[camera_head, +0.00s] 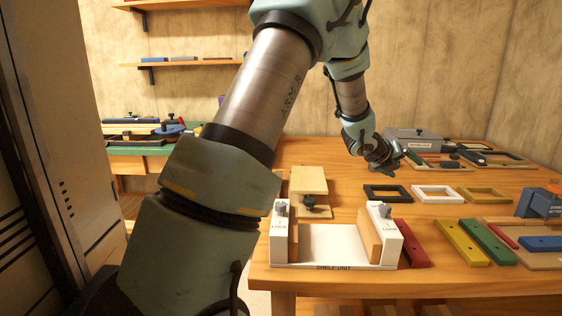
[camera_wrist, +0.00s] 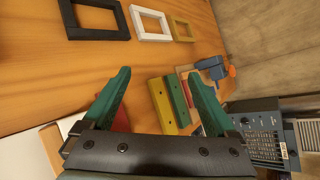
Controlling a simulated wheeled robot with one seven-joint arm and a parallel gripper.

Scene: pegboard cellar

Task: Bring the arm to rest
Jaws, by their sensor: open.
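My arm reaches from the lower left of the head view up over the wooden table (camera_head: 445,283). My gripper (camera_head: 385,160) hangs above the table's far middle part, behind the black frame. In the wrist view its two green fingers (camera_wrist: 160,92) are spread apart with nothing held between them. Beyond and below the fingers, the yellow bar (camera_wrist: 168,106) and green bar (camera_wrist: 178,101) lie on the table. The gripper appears clear of the tabletop.
A white shelf unit (camera_head: 335,245) stands at the table's near left edge. Black (camera_head: 387,194), white (camera_head: 437,194) and yellow (camera_head: 483,194) frames lie in a row. A red bar (camera_head: 412,243) and a blue clamp-like tool (camera_head: 540,203) lie to the right. A grey box (camera_head: 412,140) stands behind.

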